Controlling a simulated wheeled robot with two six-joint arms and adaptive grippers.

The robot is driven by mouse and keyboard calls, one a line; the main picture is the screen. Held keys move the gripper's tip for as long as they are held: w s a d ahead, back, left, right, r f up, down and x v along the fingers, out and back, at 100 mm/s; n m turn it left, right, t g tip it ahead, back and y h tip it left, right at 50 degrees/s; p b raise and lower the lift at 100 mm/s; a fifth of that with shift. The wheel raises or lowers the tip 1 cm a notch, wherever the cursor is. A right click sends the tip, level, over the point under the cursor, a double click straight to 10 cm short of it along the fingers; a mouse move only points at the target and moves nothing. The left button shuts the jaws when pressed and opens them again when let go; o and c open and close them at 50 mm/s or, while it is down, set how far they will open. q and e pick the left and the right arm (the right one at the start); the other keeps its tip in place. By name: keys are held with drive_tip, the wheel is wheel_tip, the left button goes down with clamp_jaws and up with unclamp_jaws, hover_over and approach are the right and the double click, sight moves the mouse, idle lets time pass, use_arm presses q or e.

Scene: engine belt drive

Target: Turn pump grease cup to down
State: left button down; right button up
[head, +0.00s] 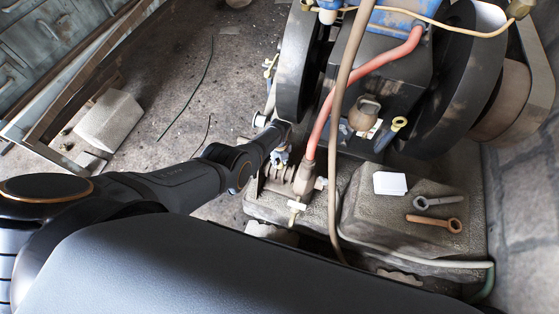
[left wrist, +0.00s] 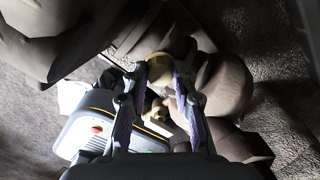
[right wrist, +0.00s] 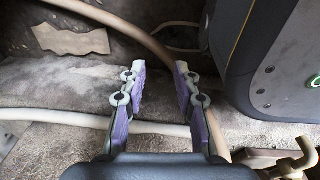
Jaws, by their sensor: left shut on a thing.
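The pump (head: 305,178) is a rusty brown body at the lower end of the red hose in the head view. My left gripper (head: 281,158) reaches its left side, and the arm hides part of it. In the left wrist view the left gripper (left wrist: 160,73) is shut on a small rounded brassy piece, seemingly the grease cup (left wrist: 159,66), beside brown rounded metal parts. Which way the cup points is hard to tell. In the right wrist view my right gripper (right wrist: 158,72) is open, its fingers apart with nothing held between them.
The red hose (head: 343,88) and a brown hose (head: 338,125) hang near the pump. A white card (head: 390,183), a grey wrench (head: 435,202) and a rusty wrench (head: 436,222) lie on the stone block right of it. Dark flywheels stand behind.

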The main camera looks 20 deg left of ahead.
sight(280, 163)
drive_tip(key=shift+w+d, duration=0.1)
drive_tip(key=shift+d, duration=0.05)
use_arm(q)
drive_tip(key=c, duration=1.1)
unclamp_jaws()
drive_tip(key=shift+r, duration=0.1)
wheel_tip(280, 163, up, 12)
drive_tip(key=shift+f, duration=0.1)
use_arm(e)
drive_tip(key=shift+w+r, duration=0.1)
drive_tip(key=shift+w, duration=0.25)
